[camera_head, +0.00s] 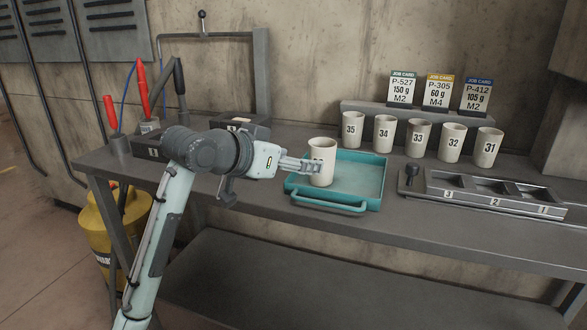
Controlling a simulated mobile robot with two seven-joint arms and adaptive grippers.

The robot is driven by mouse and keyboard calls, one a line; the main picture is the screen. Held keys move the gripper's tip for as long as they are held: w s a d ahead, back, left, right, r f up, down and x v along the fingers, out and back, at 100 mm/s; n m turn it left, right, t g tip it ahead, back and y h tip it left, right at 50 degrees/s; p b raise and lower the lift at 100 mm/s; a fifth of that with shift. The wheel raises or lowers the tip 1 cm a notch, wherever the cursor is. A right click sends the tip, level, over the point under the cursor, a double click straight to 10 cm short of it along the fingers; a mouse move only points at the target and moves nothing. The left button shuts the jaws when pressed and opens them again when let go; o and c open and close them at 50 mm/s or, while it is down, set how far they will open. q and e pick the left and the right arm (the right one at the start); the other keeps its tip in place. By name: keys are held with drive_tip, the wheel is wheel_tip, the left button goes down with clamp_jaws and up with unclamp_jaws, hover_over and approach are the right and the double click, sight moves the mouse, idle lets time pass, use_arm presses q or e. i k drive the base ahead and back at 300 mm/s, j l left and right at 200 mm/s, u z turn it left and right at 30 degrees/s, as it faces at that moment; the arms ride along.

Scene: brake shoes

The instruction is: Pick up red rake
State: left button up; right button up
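No rake shape can be made out. Two red-handled tools stand at the bench's left end: a shorter red handle (109,112) in a dark holder, and a taller red handle (142,88) in a pale cup-like holder. Their lower ends are hidden, so I cannot tell whether either is a rake. My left gripper (312,167) is to the right of both, over the teal tray, with its fingers at a white cup (325,150). The fingers overlap the cup's left side; whether they grip it is unclear. My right gripper is out of view.
The teal tray (367,178) lies mid-bench. Several numbered white cups (419,138) stand behind it. A black-handled tool (179,82) is beside the taller red handle. A dark compartment rack (495,206) is at right. A yellow container (88,238) stands beneath the left end.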

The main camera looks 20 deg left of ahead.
sight(108, 99)
drive_tip(key=k+u, duration=0.1)
drive_tip(key=u, duration=1.4)
